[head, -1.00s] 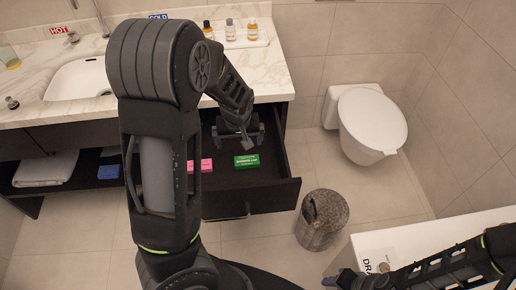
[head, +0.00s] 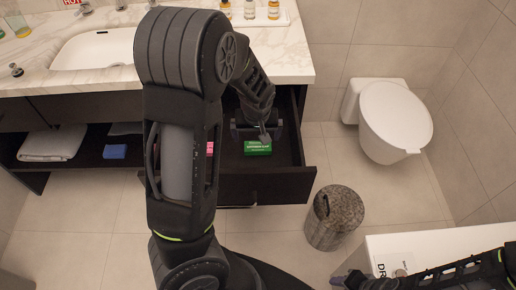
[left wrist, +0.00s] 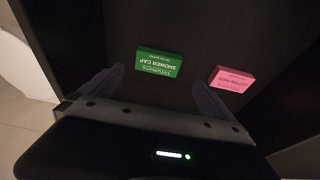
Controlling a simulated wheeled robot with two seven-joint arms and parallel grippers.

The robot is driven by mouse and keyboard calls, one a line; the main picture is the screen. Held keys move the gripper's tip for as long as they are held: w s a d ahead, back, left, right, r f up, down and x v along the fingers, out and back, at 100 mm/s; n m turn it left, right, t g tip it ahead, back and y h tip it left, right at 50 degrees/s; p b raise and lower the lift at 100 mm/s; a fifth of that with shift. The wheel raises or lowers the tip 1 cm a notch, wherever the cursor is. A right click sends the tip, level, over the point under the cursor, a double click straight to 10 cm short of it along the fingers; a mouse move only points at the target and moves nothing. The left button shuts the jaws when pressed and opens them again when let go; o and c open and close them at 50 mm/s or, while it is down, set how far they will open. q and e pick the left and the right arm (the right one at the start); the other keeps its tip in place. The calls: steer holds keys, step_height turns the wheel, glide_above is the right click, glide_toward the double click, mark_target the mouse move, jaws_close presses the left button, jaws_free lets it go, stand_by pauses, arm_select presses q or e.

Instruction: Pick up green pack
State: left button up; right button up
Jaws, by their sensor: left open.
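A green pack (head: 258,148) lies on the floor of the open dark drawer (head: 265,188). In the left wrist view the pack (left wrist: 159,63) is labelled shower cap and lies just beyond the fingers, nearer the left one. My left gripper (head: 257,132) hangs over the drawer just behind the pack in the head view; it is open and empty. Its two fingers (left wrist: 160,88) show apart in the wrist view. My right gripper (head: 340,281) is at the bottom right, and its jaws are unclear.
A pink pack (left wrist: 233,78) lies beside the green one, partly behind my arm in the head view. A bin (head: 335,217) stands right of the drawer.

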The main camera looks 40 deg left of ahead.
mark_target(258, 146)
arm_select(q)
steer(key=shift+b+x, duration=0.3)
steer(key=shift+x, duration=1)
steer(key=shift+d+b+x, duration=0.1)
steer(key=shift+b+x, duration=0.05)
steer(key=shift+x, duration=1.15)
steer(key=shift+d+b+x, duration=0.15)
steer(key=shift+x, duration=1.2)
steer(key=c, duration=1.3)
steer(key=shift+o, duration=0.2)
step_height(258, 146, up, 10)
steer(key=p, duration=0.1)
